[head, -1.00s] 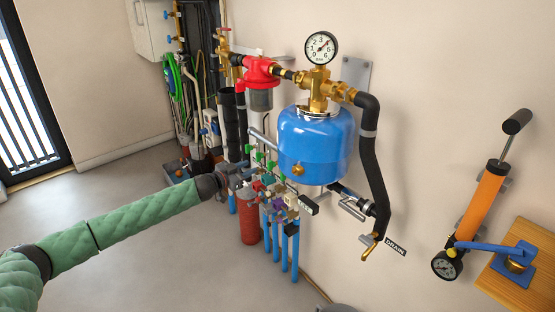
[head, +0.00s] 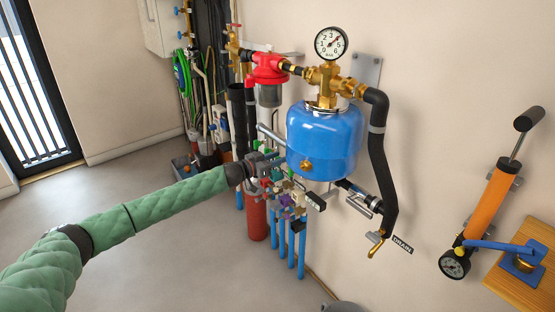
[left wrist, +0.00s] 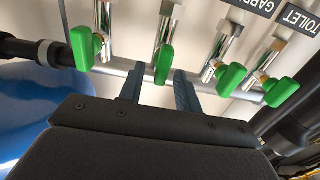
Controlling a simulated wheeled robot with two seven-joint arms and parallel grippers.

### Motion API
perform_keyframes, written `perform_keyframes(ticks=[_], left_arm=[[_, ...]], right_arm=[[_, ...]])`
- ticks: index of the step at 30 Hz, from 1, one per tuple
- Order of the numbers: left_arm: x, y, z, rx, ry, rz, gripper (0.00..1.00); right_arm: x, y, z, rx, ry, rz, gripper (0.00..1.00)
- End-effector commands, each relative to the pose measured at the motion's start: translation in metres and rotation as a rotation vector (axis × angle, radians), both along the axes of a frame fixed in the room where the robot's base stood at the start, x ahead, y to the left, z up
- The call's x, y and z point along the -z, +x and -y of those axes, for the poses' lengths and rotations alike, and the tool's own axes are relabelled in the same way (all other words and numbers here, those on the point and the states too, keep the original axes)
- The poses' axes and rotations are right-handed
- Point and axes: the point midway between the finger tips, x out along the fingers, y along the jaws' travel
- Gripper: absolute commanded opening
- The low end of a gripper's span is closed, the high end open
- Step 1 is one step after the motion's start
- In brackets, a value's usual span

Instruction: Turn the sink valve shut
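A row of valves with green handles shows in the left wrist view. Each sits on a chrome pipe. My left gripper (left wrist: 159,76) is open, with one finger on each side of the second green handle from the left (left wrist: 163,65). I cannot tell whether the fingers touch it. The labels GARDEN (left wrist: 248,5) and TOILET (left wrist: 297,18) show above the handles further right; no sink label is readable, so I cannot tell which handle is the sink's. In the head view my left gripper (head: 262,166) reaches the manifold below the blue tank. My right gripper is not in view.
The blue tank (head: 325,140) with a gauge (head: 331,43) hangs close to the right of my left gripper. Several blue pipes (head: 282,235) and a red cylinder (head: 256,220) stand below. An orange hand pump (head: 487,205) is at the right. The floor at left is clear.

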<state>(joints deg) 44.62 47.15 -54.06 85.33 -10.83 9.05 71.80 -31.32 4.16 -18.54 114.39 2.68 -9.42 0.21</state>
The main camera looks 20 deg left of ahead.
Motion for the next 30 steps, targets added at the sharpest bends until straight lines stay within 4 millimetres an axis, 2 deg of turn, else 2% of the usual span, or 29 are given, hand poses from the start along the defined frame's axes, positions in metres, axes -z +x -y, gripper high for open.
perform_keyframes(ticks=[11, 16, 17, 26, 30], left_arm=[[0.0, 0.005, 0.004, 0.0, 0.0, 0.0, 0.34], [0.0, 0.005, 0.004, 0.0, 0.0, 0.0, 0.02], [0.0, 0.005, 0.004, 0.0, 0.0, 0.0, 0.0], [0.001, 0.004, 0.004, 0.0, 0.003, 0.001, 0.0], [0.001, 0.004, 0.004, 0.0, 0.014, 0.01, 0.0]], right_arm=[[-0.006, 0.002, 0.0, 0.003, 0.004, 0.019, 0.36], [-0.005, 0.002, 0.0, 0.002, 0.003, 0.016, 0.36], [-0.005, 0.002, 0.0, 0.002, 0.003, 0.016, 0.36], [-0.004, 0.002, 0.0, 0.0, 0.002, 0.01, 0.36], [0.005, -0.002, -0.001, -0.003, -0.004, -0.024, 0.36]])
